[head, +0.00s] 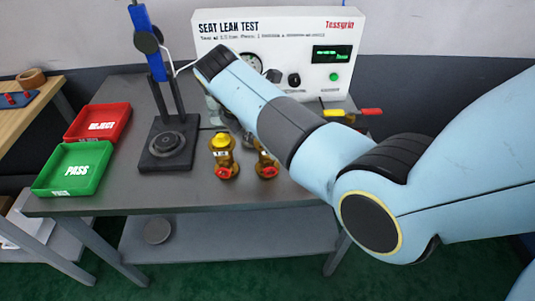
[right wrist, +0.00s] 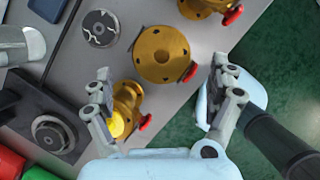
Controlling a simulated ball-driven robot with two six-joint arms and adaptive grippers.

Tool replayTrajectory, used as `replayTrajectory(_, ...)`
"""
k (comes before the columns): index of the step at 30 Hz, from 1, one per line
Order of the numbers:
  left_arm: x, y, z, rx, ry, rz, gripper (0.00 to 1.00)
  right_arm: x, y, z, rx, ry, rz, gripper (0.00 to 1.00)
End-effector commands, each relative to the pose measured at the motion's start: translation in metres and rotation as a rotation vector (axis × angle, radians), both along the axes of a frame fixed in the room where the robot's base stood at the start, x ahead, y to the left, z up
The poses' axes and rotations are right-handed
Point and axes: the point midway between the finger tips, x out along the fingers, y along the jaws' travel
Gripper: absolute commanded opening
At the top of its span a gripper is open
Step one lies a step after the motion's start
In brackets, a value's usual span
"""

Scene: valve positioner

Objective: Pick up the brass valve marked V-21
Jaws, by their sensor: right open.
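A brass valve with a yellow cap and red handle (head: 222,158) stands on the grey table in the head view; its small tag is not legible to me. A second brass valve (head: 266,165) stands just right of it, partly hidden by my right arm. In the right wrist view, my right gripper (right wrist: 160,68) is open and empty, its fingers spread above a brass valve with a round flange (right wrist: 162,53). The yellow-capped valve (right wrist: 127,105) is close beside the left finger there. Another brass valve (right wrist: 207,6) is cut off at the top edge. My left gripper is not in view.
A green PASS tray (head: 104,150) and red REJECT tray (head: 124,112) are at the table's left. A dark test stand (head: 149,160) with a blue post is beside them. The white seat leak test box (head: 290,25) stands at the back. A screwdriver-like tool (head: 370,112) lies right.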

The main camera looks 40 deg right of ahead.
Motion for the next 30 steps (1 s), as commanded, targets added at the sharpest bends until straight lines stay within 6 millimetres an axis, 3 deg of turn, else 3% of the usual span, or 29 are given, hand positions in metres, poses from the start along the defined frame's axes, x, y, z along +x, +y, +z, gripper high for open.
replayTrajectory(12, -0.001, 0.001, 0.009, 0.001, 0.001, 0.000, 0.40, 0.001, -0.022, -0.046, -0.001, 0.001, 0.001, 0.91)
replayTrajectory(20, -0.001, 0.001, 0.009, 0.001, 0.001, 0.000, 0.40, 0.002, -0.023, -0.050, -0.001, -0.001, 0.001, 0.91)
replayTrajectory(30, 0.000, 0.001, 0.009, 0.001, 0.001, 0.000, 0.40, 0.002, -0.023, -0.050, -0.001, -0.001, 0.001, 0.49)
